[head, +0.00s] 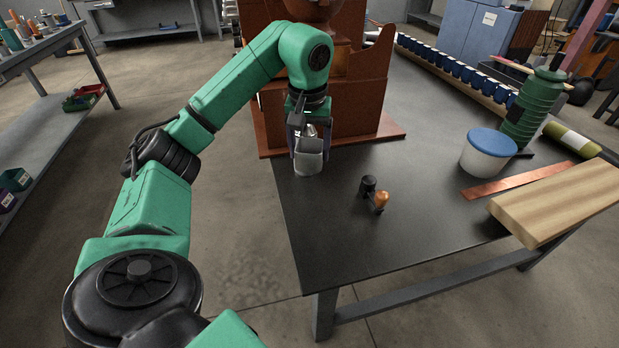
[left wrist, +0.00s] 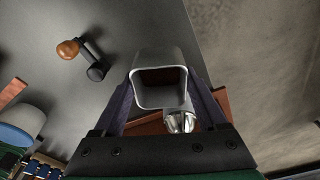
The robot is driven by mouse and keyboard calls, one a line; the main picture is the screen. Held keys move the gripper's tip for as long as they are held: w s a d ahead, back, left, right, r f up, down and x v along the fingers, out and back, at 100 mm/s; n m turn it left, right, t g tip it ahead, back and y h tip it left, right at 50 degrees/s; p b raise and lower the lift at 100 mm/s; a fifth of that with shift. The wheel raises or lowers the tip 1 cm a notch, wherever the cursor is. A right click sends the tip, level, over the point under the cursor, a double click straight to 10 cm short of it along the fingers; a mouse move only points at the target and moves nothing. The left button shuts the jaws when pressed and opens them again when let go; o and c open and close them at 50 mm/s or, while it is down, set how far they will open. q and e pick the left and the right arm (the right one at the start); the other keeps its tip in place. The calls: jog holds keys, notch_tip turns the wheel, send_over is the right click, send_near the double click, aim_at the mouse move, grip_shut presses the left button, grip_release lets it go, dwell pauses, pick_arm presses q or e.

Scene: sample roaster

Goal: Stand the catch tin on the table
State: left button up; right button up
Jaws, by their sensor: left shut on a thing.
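The catch tin (head: 308,162) is a light grey, open-topped tin with rounded corners. My left gripper (head: 307,143) is shut on it, with a finger on either side. In the left wrist view the tin (left wrist: 158,63) sits between the dark fingers (left wrist: 163,104), its opening towards the camera and looking empty. In the head view it looks roughly upright at the left edge of the dark table (head: 330,225), in front of the roaster (head: 345,100). I cannot tell whether its base touches the table. My right gripper is not in view.
A shiny metal part (left wrist: 180,122) shows close beside the tin. A small black tool with an orange-brown knob (head: 380,200) lies to the right. Further right are a blue-lidded tub (head: 487,160), a copper strip (head: 525,182) and a wooden board (head: 560,205). The front left tabletop is clear.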

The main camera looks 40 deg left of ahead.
pick_arm(q)
notch_tip(320, 180, down, 12)
jog(key=b, duration=0.2)
jog(key=shift+b, duration=0.3)
jog(key=shift+f, duration=0.25)
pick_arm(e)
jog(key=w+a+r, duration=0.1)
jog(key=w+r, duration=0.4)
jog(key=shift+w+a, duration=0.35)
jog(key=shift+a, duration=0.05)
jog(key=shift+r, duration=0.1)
pick_arm(q)
jog(key=o, duration=1.3)
jog(key=shift+f, duration=0.1)
jog(key=shift+o, duration=0.2)
jog(key=shift+r, duration=0.25)
jog(key=r+p, duration=0.1)
jog(key=r, duration=0.2)
jog(key=r+p, duration=0.1)
jog(key=r, duration=0.3)
jog(key=s+r+p, duration=0.1)
jog(key=r, duration=0.3)
jog(key=shift+d, duration=0.4)
jog(key=shift+s+r, duration=0.1)
jog(key=shift+r, duration=0.2)
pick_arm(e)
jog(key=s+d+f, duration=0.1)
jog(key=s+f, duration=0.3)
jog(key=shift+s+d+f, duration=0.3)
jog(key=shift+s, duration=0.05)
